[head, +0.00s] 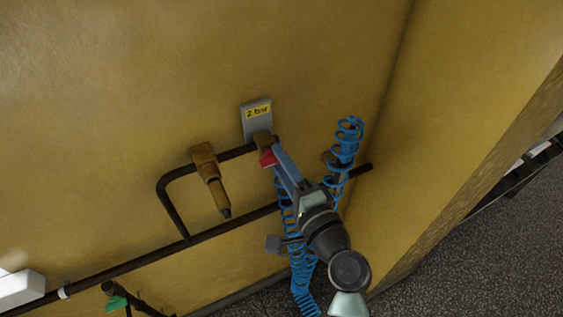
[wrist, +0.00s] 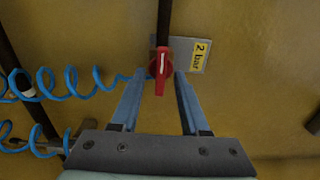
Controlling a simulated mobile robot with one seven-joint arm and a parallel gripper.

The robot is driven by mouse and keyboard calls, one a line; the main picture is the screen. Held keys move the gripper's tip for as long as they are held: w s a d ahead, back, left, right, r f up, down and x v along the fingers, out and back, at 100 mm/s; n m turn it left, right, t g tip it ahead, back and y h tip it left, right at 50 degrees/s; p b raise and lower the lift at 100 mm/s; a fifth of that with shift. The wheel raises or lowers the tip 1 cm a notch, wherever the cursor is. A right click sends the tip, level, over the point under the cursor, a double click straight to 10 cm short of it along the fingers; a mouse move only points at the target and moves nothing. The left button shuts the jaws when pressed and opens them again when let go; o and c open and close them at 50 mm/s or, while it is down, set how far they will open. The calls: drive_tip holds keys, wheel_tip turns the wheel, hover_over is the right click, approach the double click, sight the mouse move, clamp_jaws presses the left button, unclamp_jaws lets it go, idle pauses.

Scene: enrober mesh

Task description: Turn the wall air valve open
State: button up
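The wall air valve has a red handle (head: 268,157) on a brass-coloured body, just below a grey plate with a yellow "2 bar" label (head: 258,111). In the wrist view the red handle (wrist: 160,72) points down the picture, roughly in line with the dark pipe above it. My gripper (head: 277,150) reaches up to the valve from the lower right, partly hiding it in the head view. In the wrist view my gripper (wrist: 160,80) is open, with one blue finger on each side of the handle. Small gaps show on both sides; I cannot tell the depth between fingertips and handle.
A blue coiled hose (head: 347,140) hangs right of and behind my gripper. A brass fitting with a dark tip (head: 210,175) sits on the pipe to the left. A dark pipe (head: 120,260) runs along the yellow wall (head: 120,80). A green handle (head: 116,302) shows at lower left.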

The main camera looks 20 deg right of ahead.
drive_tip(key=shift+s, duration=0.1)
drive_tip(key=s+b, duration=0.2)
drive_tip(key=s, duration=1)
drive_tip(key=shift+s+d+b, duration=0.25)
drive_tip(key=shift+s+b, duration=0.05)
drive_tip(key=shift+s, duration=0.1)
